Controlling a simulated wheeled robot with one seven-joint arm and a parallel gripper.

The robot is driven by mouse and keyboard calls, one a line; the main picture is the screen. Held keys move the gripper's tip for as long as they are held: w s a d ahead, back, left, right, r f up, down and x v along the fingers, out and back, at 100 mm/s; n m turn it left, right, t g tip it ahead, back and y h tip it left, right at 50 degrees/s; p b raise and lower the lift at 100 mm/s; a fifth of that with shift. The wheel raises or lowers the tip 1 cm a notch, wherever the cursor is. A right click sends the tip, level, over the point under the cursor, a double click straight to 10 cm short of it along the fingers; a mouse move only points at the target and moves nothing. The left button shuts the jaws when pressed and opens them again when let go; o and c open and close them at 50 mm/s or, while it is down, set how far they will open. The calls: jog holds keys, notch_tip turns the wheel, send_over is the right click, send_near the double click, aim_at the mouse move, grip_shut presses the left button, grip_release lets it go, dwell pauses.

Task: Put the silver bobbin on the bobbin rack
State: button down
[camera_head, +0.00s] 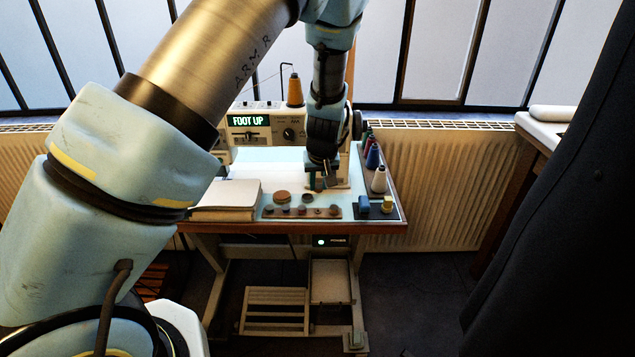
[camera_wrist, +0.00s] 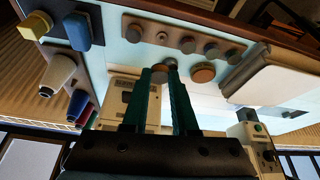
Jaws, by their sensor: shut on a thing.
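My gripper (camera_head: 319,184) is over the sewing table, low above its pale top. In the wrist view its two green fingers (camera_wrist: 158,74) are shut on a small round bobbin (camera_wrist: 159,74), which looks dull grey-brown there; I take it for the silver bobbin. In the head view the fingers hide it. The bobbin rack (camera_head: 300,213) is a brown strip along the table's front edge, just in front of the gripper; it also shows in the wrist view (camera_wrist: 148,40). Several dark round bobbins sit along it, and one spot (camera_wrist: 162,36) looks like a bare peg.
A brown disc (camera_head: 283,197) and a dark disc (camera_head: 307,198) lie behind the rack. A paper stack (camera_head: 226,196) is left. Thread cones (camera_head: 379,180) and blue and yellow blocks (camera_head: 375,205) stand right. The sewing machine (camera_head: 265,125) is behind.

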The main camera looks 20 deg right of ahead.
aim_at(318, 210)
jog(key=shift+f+b, duration=2.6)
jog(key=shift+f, duration=0.9)
jog(key=shift+s+f, duration=0.1)
jog(key=c, duration=0.6)
grip_release()
jog(key=b+v, duration=0.1)
jog(key=v, duration=0.9)
jog(key=shift+s+a+r, duration=0.15)
jog(key=shift+r, duration=0.2)
